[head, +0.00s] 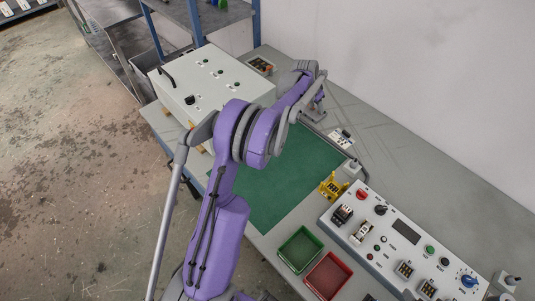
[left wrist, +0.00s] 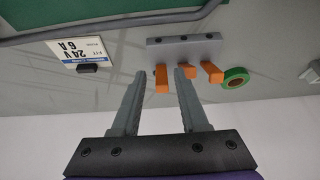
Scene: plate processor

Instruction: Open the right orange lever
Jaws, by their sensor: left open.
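In the left wrist view, a grey bar (left wrist: 186,40) carries three orange levers: a left one (left wrist: 161,80), a middle one (left wrist: 188,72) and a right one (left wrist: 212,72), as seen in the picture. My left gripper (left wrist: 160,72) is open and empty. Its two fingertips appear on either side of the picture's left lever; contact is not clear. The middle lever is partly behind the right finger. Sign text appears upside down in this view. In the head view my left gripper (head: 318,112) is over the far part of the bench, and the levers cannot be made out there.
The bench holds a green mat (head: 275,195), a white control box (head: 212,82), a control panel (head: 405,240), a green tray (head: 280,252) and a red tray (head: 308,281).

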